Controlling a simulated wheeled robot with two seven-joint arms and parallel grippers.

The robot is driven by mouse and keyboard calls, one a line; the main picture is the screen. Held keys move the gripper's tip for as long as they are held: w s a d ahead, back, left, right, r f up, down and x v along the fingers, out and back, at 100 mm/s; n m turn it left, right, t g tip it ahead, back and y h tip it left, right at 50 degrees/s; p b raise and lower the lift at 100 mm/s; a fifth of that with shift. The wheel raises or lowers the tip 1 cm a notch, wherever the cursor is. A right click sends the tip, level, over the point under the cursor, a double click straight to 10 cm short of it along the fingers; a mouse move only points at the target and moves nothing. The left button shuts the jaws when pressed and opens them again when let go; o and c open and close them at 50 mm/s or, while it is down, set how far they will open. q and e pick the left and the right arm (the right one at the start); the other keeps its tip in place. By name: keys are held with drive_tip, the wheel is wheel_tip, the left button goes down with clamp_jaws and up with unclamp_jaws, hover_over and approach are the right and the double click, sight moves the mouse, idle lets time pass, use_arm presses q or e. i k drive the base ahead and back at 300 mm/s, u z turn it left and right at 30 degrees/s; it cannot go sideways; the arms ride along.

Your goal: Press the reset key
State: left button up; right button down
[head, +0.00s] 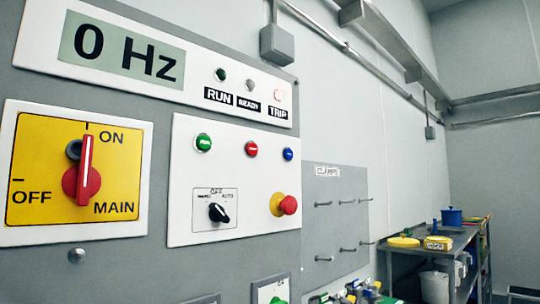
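A small blue button (288,154) sits at the right of a row on the white control plate (185,231). A green button (203,143) and a red button (251,148) are to its left. I cannot read any marking on the blue button, so I cannot confirm it is the reset key. Above, the display (122,50) reads 0 Hz. Neither of my grippers is in view.
A red mushroom button (287,205) on a yellow collar sticks out below the blue button. A black selector (219,213) is left of it. The red main switch handle (85,170) stands upright towards ON. A hook board (336,234) and a laden bench (440,250) stand to the right.

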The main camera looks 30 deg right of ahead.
sight(288, 153)
drive_tip(key=z, duration=0.05)
drive_tip(key=i, duration=0.2)
drive_tip(key=z, duration=0.65)
